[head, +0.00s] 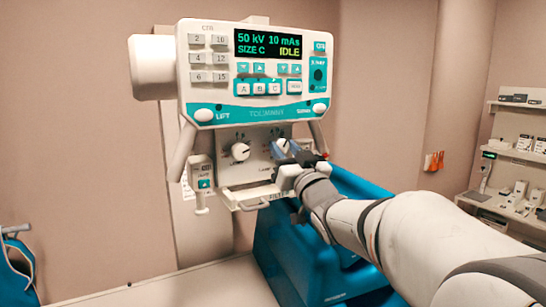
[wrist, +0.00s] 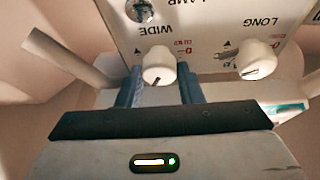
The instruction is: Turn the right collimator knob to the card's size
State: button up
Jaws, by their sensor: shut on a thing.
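The right collimator knob (head: 282,145) is a small white dial on the collimator panel (head: 228,172), mostly hidden behind my gripper (head: 289,152) in the head view. In the wrist view the white knob (wrist: 158,66), labelled WIDE, sits between the two blue fingers of my gripper (wrist: 159,84), which is shut on it. A dark pointer line shows on its face. The left knob (head: 240,151) stands free; it also shows in the wrist view (wrist: 257,60), labelled LONG. The screen (head: 268,45) reads 50 kV, 10 mAs, SIZE C, IDLE. I cannot make out a size card.
A hand switch (head: 203,184) hangs left of the panel. A blue chair-like support (head: 290,250) stands beneath my arm. Shelves (head: 515,155) stand at the far right.

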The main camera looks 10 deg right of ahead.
jog(key=o, duration=1)
jog(key=shift+s, duration=0.1)
jog(key=shift+s+d+f+b, duration=0.15)
jog(key=shift+s+f+b, duration=0.1)
jog(key=shift+s+b, duration=0.05)
jog(key=b+v, duration=0.2)
jog(key=v, duration=0.5)
jog(key=shift+r+b, duration=0.15)
jog(key=shift+b, duration=0.15)
